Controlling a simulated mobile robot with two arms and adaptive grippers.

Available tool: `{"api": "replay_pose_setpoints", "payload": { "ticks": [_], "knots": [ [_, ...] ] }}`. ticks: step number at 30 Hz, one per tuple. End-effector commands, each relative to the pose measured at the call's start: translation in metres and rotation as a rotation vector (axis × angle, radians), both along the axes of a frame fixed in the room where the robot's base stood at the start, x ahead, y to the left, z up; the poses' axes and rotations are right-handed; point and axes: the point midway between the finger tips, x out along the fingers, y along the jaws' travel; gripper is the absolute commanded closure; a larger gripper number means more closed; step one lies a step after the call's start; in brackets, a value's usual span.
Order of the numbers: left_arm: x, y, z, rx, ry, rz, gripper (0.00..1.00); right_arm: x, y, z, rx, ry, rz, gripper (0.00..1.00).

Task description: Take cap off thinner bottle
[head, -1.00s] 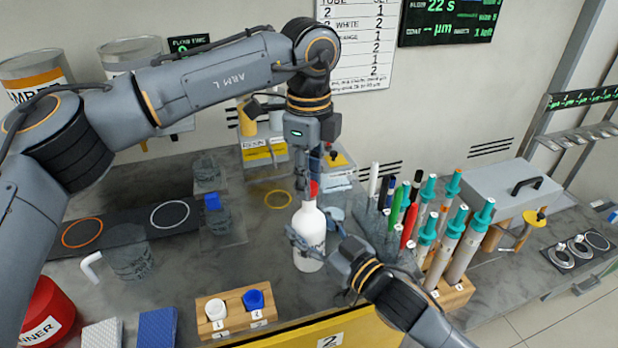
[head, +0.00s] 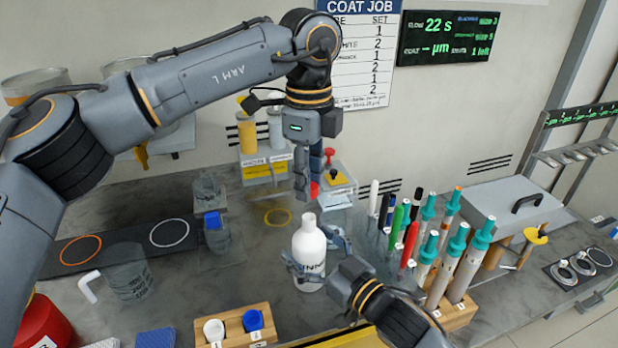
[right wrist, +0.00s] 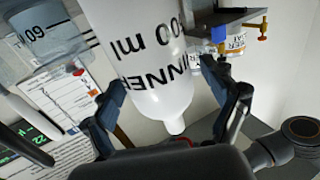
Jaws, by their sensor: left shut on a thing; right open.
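The white thinner bottle (head: 309,245) stands upright on the bench with its neck bare. Its printed label shows upside down in the right wrist view (right wrist: 145,50). My left gripper (head: 307,188) is above the bottle, shut on the red cap (head: 314,190), which is clear of the neck. The gripper's fingers partly hide the cap. My right gripper (head: 314,258) is open, low on the bottle, with one finger on each side. In the right wrist view, its fingers (right wrist: 165,105) straddle the bottle; I cannot tell whether they touch it.
Right of the bottle are several pens (head: 398,222) and teal-topped tubes (head: 458,245) in a rack. A wooden block with white and blue cups (head: 236,328) is in front. A glass beaker (head: 130,272) stands left. A red container (head: 40,322) is at the lower left.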

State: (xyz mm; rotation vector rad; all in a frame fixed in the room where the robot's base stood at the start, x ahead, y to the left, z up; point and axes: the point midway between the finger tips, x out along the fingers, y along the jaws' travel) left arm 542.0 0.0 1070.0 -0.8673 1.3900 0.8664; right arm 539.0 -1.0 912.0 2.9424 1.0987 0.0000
Motion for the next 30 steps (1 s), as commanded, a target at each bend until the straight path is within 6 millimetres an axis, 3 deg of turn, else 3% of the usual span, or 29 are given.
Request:
{"api": "replay_pose_setpoints", "payload": {
  "ticks": [8,21,30],
  "knots": [
    [0.000,0.000,0.000,0.000,0.000,0.000,1.00,-0.009,-0.008,-0.001,-0.001,0.002,-0.001,0.14],
    [0.000,0.000,0.000,0.000,0.000,0.000,1.00,-0.074,-0.064,-0.002,-0.002,0.004,0.000,0.14],
    [0.000,0.000,0.000,0.000,0.000,0.000,1.00,-0.090,-0.079,0.000,-0.001,0.001,0.000,0.14]
  ]
}}
